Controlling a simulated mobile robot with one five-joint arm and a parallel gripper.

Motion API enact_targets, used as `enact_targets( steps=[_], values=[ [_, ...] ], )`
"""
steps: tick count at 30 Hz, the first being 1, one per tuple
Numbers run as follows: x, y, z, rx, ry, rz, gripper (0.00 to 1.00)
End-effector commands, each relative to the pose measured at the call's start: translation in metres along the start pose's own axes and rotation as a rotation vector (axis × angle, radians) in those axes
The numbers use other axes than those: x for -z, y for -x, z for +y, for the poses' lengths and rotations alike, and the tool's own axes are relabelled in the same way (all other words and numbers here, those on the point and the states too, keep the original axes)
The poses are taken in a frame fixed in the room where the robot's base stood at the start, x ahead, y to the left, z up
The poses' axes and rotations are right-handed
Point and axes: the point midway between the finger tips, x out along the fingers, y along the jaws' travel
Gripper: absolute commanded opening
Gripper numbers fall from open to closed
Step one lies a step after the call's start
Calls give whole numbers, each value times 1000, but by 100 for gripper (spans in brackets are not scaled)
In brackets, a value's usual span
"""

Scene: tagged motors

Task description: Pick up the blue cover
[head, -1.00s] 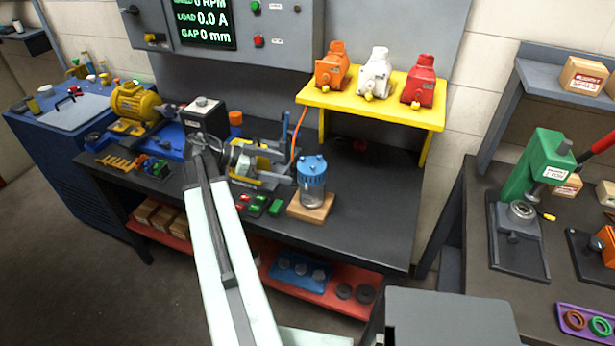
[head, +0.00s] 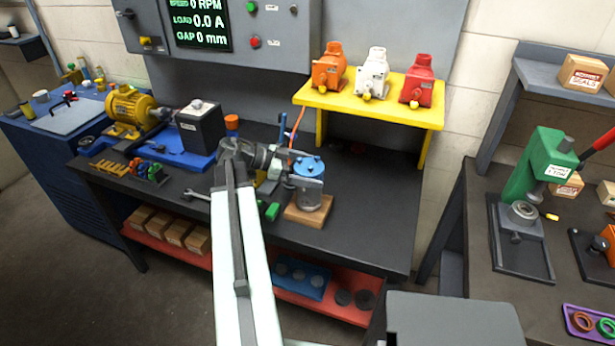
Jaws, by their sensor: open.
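The blue cover (head: 310,166) sits on top of a clear jar-like housing (head: 312,201), which stands upright on a small wooden block (head: 295,213) on the dark workbench. My gripper (head: 305,170) is open and points right, at the height of the cover. Its fingers appear on either side of the cover, one behind and one in front, and hide part of it. I cannot tell whether they touch it.
The yellow shelf (head: 360,109) with orange, white and red motors stands behind on the bench (head: 375,210). A black box (head: 202,130) and a yellow motor (head: 130,108) are to the left. A green press (head: 540,165) stands on the right table. The bench right of the block is clear.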

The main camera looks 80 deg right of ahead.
Motion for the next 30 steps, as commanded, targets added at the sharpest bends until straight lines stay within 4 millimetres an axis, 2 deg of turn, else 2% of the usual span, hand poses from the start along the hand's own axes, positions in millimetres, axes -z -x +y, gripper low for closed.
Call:
enact_targets(
  steps=[3, 4, 9, 12, 20, 30],
  values=[
    [1, 1, 0, 1, 1, 0, 100],
    [1, 1, 0, 1, 1, 0, 97],
    [1, 1, 0, 1, 1, 0, 50],
    [1, 2, 0, 1, 1, 1, 26],
    [3, 3, 0, 2, 1, 1, 26],
    [31, 20, -1, 8, 4, 1, 26]
  ],
)
